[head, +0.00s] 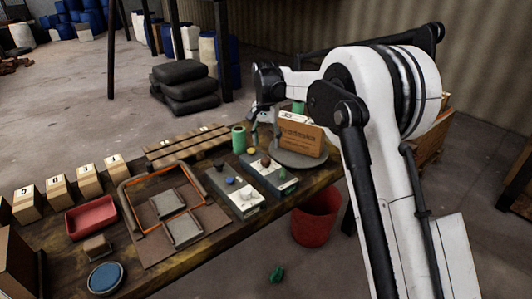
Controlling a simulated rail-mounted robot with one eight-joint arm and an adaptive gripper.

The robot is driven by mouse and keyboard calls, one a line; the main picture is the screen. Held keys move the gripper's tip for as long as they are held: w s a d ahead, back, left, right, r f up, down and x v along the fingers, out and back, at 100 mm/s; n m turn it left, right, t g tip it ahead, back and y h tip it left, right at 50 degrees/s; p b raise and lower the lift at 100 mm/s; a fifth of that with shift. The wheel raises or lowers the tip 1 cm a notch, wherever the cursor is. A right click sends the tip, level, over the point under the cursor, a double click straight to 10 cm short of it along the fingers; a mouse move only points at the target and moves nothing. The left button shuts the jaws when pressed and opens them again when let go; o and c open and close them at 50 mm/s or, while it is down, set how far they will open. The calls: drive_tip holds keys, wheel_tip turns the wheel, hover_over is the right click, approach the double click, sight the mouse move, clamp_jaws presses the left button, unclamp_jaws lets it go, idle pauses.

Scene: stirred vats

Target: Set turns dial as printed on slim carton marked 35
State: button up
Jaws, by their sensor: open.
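A brown carton (302,137) with printed lettering on its face and a white marked label on top stands upright on a round grey plate (311,161) at the table's right end. The label is too small to read surely. Two grey control boxes lie left of it. The nearer box (246,208) bears a dark knob and a blue knob (231,181). The farther box (284,188) bears a brown knob (266,161) and smaller parts. Which one is the turns dial I cannot tell. My gripper (264,128) is open, above the farther box and beside the carton's left edge.
A green cylinder (239,139) stands behind the boxes. An orange-edged frame (128,207) with grey pads, a red tray (91,217), a blue round dish (105,278) and several lettered blocks (89,181) fill the table's left. A red bin (316,216) stands on the floor in front.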

sight(266, 159)
drive_tip(key=shift+r, duration=2.4)
drive_tip(key=s+d+r+n+t, duration=0.1)
drive_tip(key=s+d+r+t, duration=0.1)
drive_tip(key=s+d+r, duration=0.65)
drive_tip(key=s+d+r+n+t, duration=0.1)
drive_tip(key=s+d+r, duration=0.45)
drive_tip(key=s, duration=0.55)
drive_tip(key=s+d+f+t+p, duration=0.1)
drive_tip(key=s+d+f, duration=0.3)
drive_tip(key=s, duration=0.8)
drive_tip(key=s+d+f+n+t, duration=0.1)
drive_tip(key=s+d+f+t, duration=0.2)
drive_tip(key=s, duration=0.9)
drive_tip(key=shift+s+d+f+p, duration=0.35)
drive_tip(key=shift+d+f, duration=0.45)
drive_tip(key=shift+d, duration=0.3)
